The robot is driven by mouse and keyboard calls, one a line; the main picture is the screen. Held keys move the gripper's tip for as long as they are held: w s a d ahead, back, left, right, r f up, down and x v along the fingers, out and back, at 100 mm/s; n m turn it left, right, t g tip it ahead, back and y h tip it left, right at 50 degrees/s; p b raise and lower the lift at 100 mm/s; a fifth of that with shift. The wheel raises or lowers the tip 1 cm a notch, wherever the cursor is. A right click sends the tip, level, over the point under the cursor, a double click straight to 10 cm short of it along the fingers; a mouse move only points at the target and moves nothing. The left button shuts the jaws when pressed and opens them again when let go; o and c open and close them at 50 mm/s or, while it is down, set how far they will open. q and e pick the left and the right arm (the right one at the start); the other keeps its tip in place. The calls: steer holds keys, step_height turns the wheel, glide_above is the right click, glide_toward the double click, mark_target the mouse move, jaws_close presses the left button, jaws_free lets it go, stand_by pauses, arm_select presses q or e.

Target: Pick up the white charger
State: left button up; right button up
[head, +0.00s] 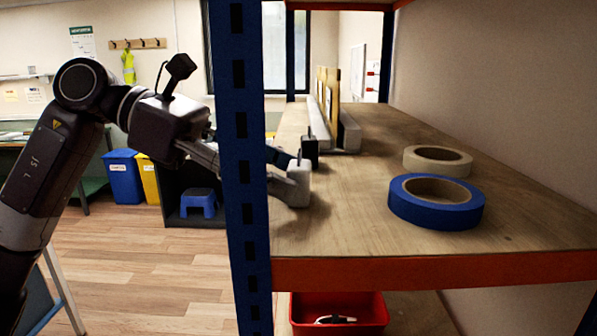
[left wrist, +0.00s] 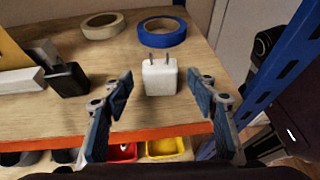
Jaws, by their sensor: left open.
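The white charger (head: 299,184) stands on the wooden shelf near its left edge. In the left wrist view the white charger (left wrist: 160,77) shows two metal prongs pointing away from me. My left gripper (head: 283,174) reaches in past the blue upright, its fingers close to the charger. In the left wrist view my left gripper (left wrist: 160,88) is open, with one blue-padded finger on each side of the charger's near end. A gap shows on both sides, and nothing is held. The upright hides part of the gripper in the head view. My right gripper is not in view.
A black charger (left wrist: 68,80) stands beside the white one. A blue tape roll (head: 437,203) and a beige tape roll (head: 437,160) lie on the shelf (head: 350,230). The blue upright (head: 240,170) stands close to my left arm. A red bin (head: 365,312) sits below.

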mark_target(301, 179)
arm_select(q)
steer(key=shift+x, duration=1.55)
steer(key=shift+a, duration=0.15)
steer(key=shift+c, duration=1)
steer(key=shift+r, duration=0.1)
steer(key=c, duration=1.1)
steer(key=shift+o, duration=0.2)
steer(key=shift+r, duration=0.1)
